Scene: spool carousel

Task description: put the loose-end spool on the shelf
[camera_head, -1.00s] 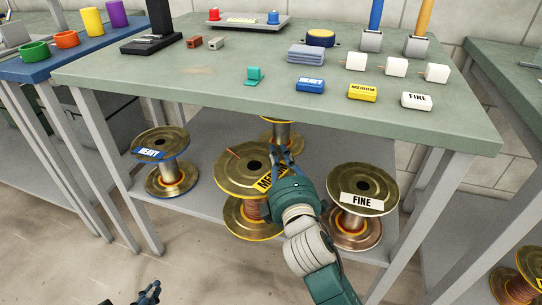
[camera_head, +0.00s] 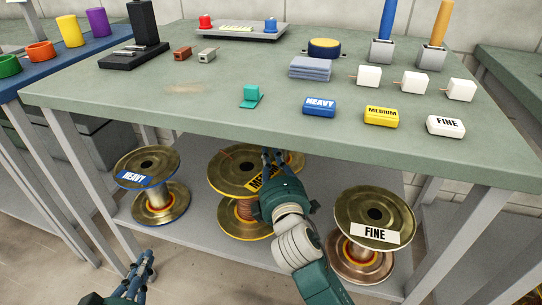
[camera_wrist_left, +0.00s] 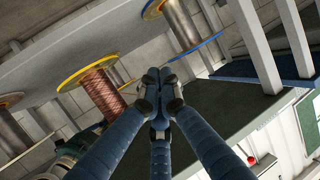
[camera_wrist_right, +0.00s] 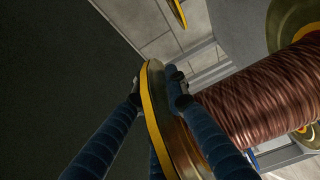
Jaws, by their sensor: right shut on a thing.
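The MEDIUM spool (camera_head: 226,172), with a yellow label, copper winding and yellow rims, stands upright at the middle of the lower shelf (camera_head: 200,225). A thin orange strand seems to show on its top flange. My right gripper (camera_head: 273,157) is shut on its top flange. In the right wrist view the fingers (camera_wrist_right: 165,85) lie on both sides of the yellow-rimmed flange, beside the copper winding (camera_wrist_right: 265,95). I cannot tell whether the spool touches the shelf. My left gripper (camera_head: 146,265) is low at the left, in front of the table, its fingertips together and empty (camera_wrist_left: 158,88).
The HEAVY spool (camera_head: 146,165) stands left and the FINE spool (camera_head: 374,212) right on the shelf. Table legs (camera_head: 80,180) bound the left side.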

